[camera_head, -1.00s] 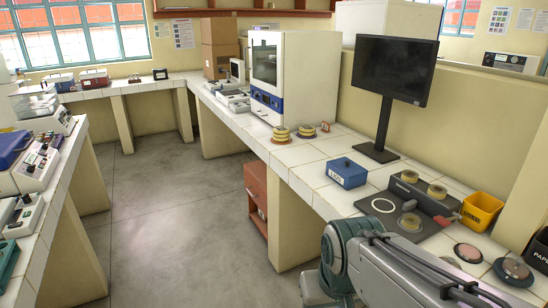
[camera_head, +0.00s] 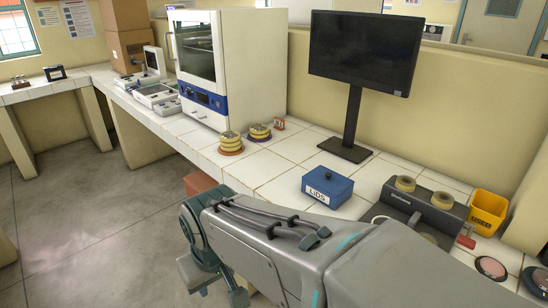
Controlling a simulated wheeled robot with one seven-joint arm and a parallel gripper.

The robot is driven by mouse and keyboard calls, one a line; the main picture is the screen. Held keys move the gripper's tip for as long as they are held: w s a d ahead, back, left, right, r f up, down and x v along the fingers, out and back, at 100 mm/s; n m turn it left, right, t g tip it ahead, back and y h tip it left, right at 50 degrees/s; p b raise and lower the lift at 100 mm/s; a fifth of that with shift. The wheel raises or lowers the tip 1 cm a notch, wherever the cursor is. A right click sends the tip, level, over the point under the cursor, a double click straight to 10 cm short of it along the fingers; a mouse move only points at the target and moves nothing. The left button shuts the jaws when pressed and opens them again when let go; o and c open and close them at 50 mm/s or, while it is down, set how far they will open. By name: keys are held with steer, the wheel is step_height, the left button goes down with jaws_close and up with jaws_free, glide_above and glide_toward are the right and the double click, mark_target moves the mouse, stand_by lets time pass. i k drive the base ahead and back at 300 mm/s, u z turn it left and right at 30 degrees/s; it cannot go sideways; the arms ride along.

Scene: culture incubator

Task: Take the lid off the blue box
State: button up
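The blue box (camera_head: 322,197) stands on the white tiled bench, with a white "LIDS" label on its front. Its blue lid (camera_head: 328,181) is on top, with a small knob in the middle. My grey arm reaches across the lower part of the view, in front of the bench and below the box. My gripper cannot be made out; only arm links show.
A monitor (camera_head: 364,52) stands behind the box. Stacked dishes (camera_head: 230,143) and a white incubator (camera_head: 222,65) are to the left. A dark device (camera_head: 425,209) with tape rolls and a yellow bin (camera_head: 487,211) are to the right. Bare tiles (camera_head: 275,165) lie left of the box.

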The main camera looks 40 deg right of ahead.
mark_target(333, 183)
steer(key=z, duration=0.7)
steer(key=i, duration=1.05)
steer(key=z, duration=0.95)
